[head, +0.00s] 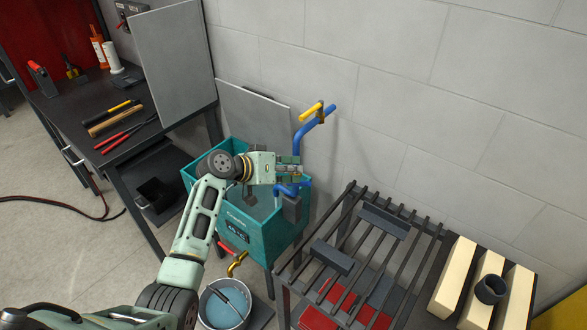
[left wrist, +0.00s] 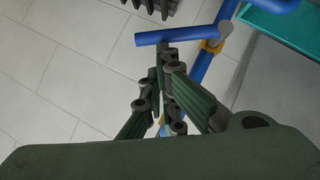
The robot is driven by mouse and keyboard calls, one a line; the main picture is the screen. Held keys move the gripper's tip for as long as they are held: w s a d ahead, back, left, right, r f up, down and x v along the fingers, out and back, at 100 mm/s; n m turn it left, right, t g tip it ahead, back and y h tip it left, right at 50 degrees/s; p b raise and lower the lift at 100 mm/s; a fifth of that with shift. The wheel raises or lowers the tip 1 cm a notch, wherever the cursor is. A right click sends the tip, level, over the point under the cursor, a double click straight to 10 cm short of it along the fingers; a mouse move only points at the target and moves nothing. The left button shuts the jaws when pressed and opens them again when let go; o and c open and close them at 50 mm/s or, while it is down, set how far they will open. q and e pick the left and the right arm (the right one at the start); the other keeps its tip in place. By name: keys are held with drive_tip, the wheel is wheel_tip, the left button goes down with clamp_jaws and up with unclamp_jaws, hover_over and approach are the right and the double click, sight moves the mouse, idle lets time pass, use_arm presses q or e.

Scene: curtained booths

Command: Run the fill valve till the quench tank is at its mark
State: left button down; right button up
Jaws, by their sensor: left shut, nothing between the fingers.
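The teal quench tank (head: 284,232) stands against the wall. Its inside is partly hidden by my left arm and gripper, and I cannot make out the water level or a mark. A blue fill pipe (head: 303,143) rises behind it, with a yellow handle (head: 311,111) at its top. My left gripper (head: 296,176) is shut and empty over the tank's right side, in front of the lower blue pipe. In the left wrist view its fingers (left wrist: 166,85) are close to blue piping (left wrist: 202,66) with a yellow collar (left wrist: 212,46); contact is unclear. My right gripper is not in view.
A brass tap with a red lever (head: 237,262) sits low on the tank, above a bucket of water (head: 207,314). A slatted rack (head: 345,245) stands close on the right. A tool bench (head: 98,145) is at the left. Grey panels (head: 172,60) stand behind.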

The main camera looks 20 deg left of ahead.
sight(307, 185)
use_arm(q)
drive_tip(key=shift+s+d+m, duration=0.1)
drive_tip(key=shift+d+m, duration=0.15)
drive_tip(key=shift+m, duration=0.05)
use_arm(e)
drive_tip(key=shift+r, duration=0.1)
use_arm(q)
drive_tip(key=shift+s+d+f+y+p, duration=0.15)
drive_tip(key=shift+d+f+y+p, duration=0.15)
drive_tip(key=shift+y, duration=0.2)
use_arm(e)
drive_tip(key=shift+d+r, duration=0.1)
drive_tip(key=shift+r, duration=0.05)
use_arm(q)
drive_tip(key=shift+d+m, duration=0.1)
drive_tip(key=shift+m, duration=0.2)
drive_tip(key=shift+s+d+f+m+t+y+p, duration=0.2)
drive_tip(key=shift+s+d+f+m+y+p, duration=0.1)
drive_tip(key=shift+d+f+m+y, duration=0.25)
drive_tip(key=shift+s+d+f+m+t+y+p, duration=0.25)
drive_tip(key=shift+d+f+m+y, duration=0.25)
drive_tip(key=shift+d+y, duration=0.15)
drive_tip(key=shift+d+f, duration=0.15)
drive_tip(key=shift+f, duration=0.2)
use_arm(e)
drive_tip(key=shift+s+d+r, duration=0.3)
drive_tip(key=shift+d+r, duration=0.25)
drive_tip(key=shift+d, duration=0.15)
use_arm(q)
drive_tip(key=shift+d, duration=0.1)
